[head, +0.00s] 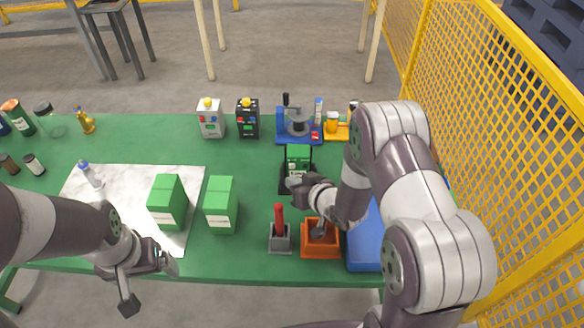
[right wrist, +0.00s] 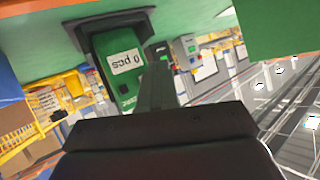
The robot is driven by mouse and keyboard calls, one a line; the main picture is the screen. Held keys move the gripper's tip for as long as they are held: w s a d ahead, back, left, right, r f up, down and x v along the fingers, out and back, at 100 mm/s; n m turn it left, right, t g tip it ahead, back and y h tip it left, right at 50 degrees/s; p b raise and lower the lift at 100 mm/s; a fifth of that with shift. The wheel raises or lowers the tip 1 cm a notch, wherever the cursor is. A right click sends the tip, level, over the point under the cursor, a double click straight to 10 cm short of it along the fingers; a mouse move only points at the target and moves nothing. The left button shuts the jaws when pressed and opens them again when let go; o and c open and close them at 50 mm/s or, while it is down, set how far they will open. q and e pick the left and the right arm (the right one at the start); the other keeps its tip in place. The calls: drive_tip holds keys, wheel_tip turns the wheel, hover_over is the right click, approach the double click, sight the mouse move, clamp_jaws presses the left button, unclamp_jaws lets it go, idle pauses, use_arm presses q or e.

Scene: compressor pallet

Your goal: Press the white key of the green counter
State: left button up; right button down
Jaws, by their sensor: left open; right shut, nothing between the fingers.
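The green counter (head: 298,158) stands on a dark base near the middle of the green table. In the right wrist view the counter (right wrist: 122,68) appears upside down, with a white display reading "0 pcs". I cannot make out the white key; my right gripper covers the counter's lower front in the head view. My right gripper (head: 294,182) is shut and empty, with its tips close in front of the counter. In the right wrist view its fingers (right wrist: 158,78) overlap the counter's edge; contact cannot be told. My left gripper (head: 150,284) is open and empty at the table's front edge.
Two green boxes (head: 221,205) stand left of the counter, one on a pale sheet (head: 130,182). Button boxes (head: 247,120) and a blue fixture (head: 298,138) stand behind.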

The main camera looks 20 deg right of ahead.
drive_tip(key=shift+w+d, duration=0.25)
drive_tip(key=shift+w, duration=0.5)
drive_tip(key=shift+w, duration=0.15)
idle(1.4)
drive_tip(key=shift+w+d, duration=0.1)
drive_tip(key=shift+w, duration=0.15)
drive_tip(key=shift+w+d, duration=0.1)
drive_tip(key=shift+w, duration=0.35)
idle(0.8)
drive_tip(key=shift+s+a, duration=0.25)
drive_tip(key=shift+s, duration=0.6)
drive_tip(key=shift+s+a+p, duration=0.2)
drive_tip(key=shift+s, duration=0.6)
drive_tip(key=shift+s+a+p, duration=0.15)
drive_tip(key=shift+s+a, duration=0.1)
drive_tip(key=shift+s, duration=0.55)
drive_tip(key=shift+s+a+p, duration=0.2)
drive_tip(key=shift+s, duration=0.6)
